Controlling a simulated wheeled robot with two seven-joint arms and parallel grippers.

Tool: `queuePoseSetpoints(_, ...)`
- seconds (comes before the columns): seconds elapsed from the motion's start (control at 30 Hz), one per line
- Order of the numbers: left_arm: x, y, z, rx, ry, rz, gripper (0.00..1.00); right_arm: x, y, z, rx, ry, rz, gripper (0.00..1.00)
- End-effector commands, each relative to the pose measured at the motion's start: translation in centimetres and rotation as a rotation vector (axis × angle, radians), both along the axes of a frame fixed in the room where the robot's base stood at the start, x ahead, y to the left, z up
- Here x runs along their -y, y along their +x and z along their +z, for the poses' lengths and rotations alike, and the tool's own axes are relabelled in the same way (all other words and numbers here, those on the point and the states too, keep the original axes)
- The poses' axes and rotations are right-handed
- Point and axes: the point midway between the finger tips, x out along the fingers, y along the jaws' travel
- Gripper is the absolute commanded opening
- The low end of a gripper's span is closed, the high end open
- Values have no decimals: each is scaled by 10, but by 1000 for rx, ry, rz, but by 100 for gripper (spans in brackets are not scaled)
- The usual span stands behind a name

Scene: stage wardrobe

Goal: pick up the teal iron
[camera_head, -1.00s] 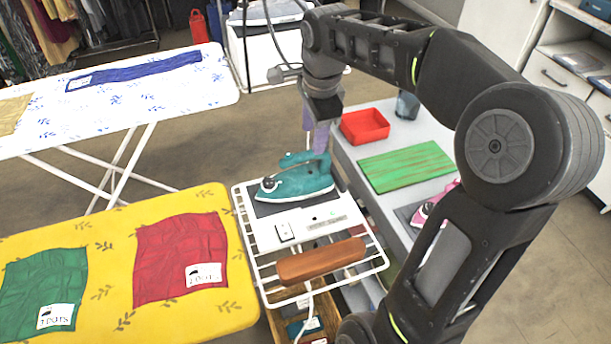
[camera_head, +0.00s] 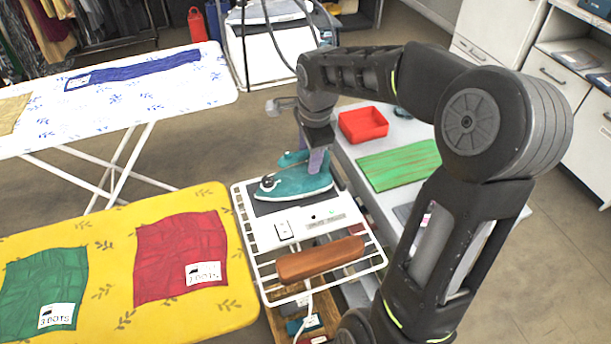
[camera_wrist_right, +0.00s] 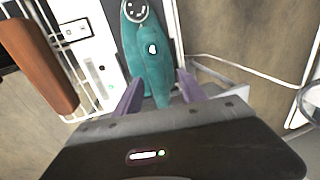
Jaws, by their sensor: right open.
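The teal iron (camera_head: 297,184) rests on the dark pad of a white wire rack beside the yellow ironing board. In the right wrist view the iron (camera_wrist_right: 150,65) points lengthwise toward the gripper. My right gripper (camera_head: 318,160) hangs over the rear end of the iron, and its purple fingers partly hide the handle. In the right wrist view the right gripper (camera_wrist_right: 157,92) is open, with one finger on each side of the iron's near end. I cannot tell whether the fingers touch it. My left gripper does not show.
A brown wooden block (camera_head: 320,260) lies on the rack's front (camera_head: 262,270). The yellow board (camera_head: 110,240) with red and green cloths is at left. A red tray (camera_head: 363,124) and a green striped board (camera_head: 400,164) lie on a grey table to the right.

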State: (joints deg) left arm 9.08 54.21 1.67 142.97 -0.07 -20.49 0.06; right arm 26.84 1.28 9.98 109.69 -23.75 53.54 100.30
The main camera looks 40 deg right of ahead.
Motion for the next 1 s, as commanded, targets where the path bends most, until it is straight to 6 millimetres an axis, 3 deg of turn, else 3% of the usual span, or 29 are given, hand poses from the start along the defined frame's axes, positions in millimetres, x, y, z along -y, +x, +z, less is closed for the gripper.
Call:
queuePoseSetpoints(0.6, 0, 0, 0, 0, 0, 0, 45, 0, 0, -1, 0, 0, 0, 48)
queuePoseSetpoints(1.0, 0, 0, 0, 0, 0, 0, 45, 0, 0, -1, 0, 0, 0, 15)
